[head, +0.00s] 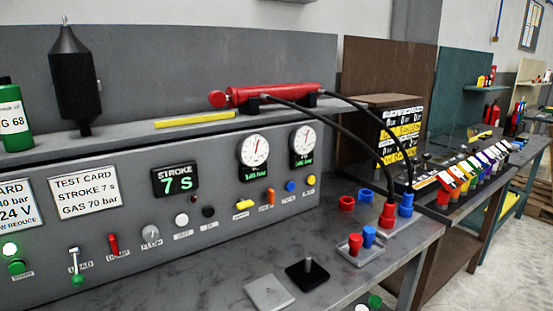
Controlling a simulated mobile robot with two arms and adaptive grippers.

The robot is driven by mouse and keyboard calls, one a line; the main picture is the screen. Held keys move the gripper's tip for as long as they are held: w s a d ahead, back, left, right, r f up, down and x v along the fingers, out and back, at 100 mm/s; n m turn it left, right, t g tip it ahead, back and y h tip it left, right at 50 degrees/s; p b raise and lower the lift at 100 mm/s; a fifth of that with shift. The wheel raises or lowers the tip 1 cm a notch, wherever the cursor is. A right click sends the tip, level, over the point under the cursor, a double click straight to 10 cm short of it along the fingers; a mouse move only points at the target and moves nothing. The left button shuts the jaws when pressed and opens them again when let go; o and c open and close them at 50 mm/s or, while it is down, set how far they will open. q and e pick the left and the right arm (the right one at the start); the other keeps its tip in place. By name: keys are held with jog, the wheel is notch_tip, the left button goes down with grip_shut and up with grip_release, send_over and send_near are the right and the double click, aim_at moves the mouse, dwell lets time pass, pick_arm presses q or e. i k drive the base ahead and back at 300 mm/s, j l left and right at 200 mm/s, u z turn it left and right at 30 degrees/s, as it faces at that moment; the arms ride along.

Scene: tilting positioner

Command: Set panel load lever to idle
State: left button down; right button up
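The grey control panel (130,262) fills the left and middle of the head view. At its lower left, a chrome lever (75,262) hangs down and ends in a green knob (78,280). The small label beside it seems to read LOAD, but its position marks are too small to read. Neither of my grippers is in view.
A red cylinder (270,94) lies on the shelf, with black hoses running to red and blue couplings (388,214) (406,204). A black block with a pin (307,273) stands on the bench.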

aim_at(78, 279)
jog(key=u, duration=1.3)
